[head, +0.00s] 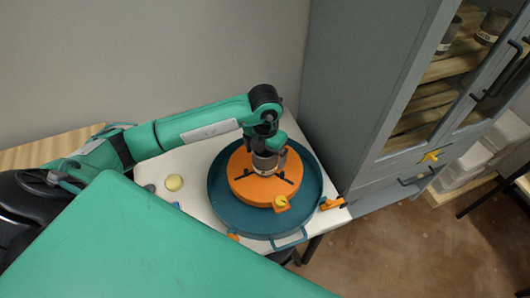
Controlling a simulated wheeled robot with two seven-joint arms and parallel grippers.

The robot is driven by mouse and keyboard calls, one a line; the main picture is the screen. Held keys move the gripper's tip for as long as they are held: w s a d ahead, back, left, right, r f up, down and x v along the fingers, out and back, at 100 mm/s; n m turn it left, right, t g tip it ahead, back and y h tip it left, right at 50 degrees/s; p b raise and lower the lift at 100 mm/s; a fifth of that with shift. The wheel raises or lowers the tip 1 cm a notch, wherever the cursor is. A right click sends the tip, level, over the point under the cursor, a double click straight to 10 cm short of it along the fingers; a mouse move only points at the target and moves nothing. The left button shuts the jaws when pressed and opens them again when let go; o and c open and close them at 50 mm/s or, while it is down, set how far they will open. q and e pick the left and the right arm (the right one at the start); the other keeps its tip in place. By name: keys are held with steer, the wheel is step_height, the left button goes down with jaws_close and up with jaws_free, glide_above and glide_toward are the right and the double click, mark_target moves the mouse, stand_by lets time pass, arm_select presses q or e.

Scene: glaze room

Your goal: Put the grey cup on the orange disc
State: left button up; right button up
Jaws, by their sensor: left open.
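The orange disc (240,187) lies in a round teal basin (222,207) on a white table. The grey cup (265,168) shows over the middle of the disc, directly below my left gripper (266,157). It appears upright and resting on the disc, though its base is hard to make out. My left gripper points down, open, with its fingers around the upper part of the cup; the wrist hides the cup's top. My right gripper is not in view.
A yellow knob (281,202) sits at the disc's front edge. A pale yellow round object (174,183) lies on the table at left. An orange clamp-like piece (331,203) is at the right table edge. A grey cabinet (345,100) stands close on the right.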

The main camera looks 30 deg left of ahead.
arm_select(q)
steer(key=shift+r, duration=0.15)
step_height(320, 180, up, 12)
steer(key=b, duration=0.2)
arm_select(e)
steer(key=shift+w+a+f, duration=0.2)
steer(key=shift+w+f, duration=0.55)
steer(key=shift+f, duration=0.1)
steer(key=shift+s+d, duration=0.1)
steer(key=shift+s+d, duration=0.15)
